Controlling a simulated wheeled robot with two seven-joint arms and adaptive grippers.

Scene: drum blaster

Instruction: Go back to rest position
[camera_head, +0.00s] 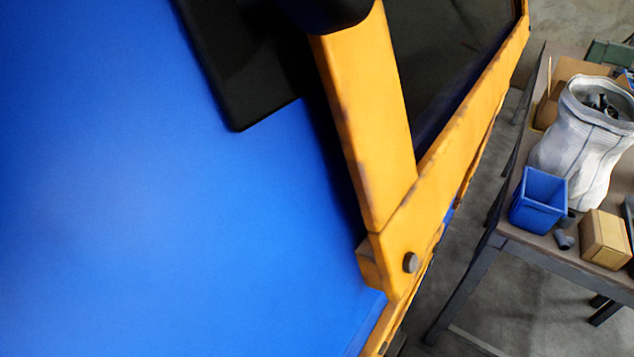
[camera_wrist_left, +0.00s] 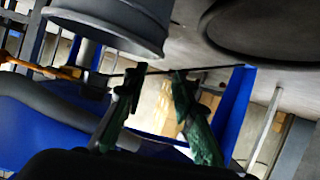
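My left gripper (camera_wrist_left: 157,76) shows in the left wrist view, with its two dark greenish fingers apart. Nothing is held in the gap between them; only the blurred background shows there. My left gripper is not seen in the head view. My right gripper is in neither view. A large blue surface (camera_head: 150,200) fills the left of the head view, with a worn orange frame (camera_head: 365,120) along its right side.
In the head view, a table (camera_head: 480,262) at the right bears a grey-white bag (camera_head: 575,150), a blue bin (camera_head: 538,200) and a cardboard box (camera_head: 604,240). In the wrist view, a grey cylindrical part (camera_wrist_left: 105,30) and a dark round shape (camera_wrist_left: 270,28) are near the gripper.

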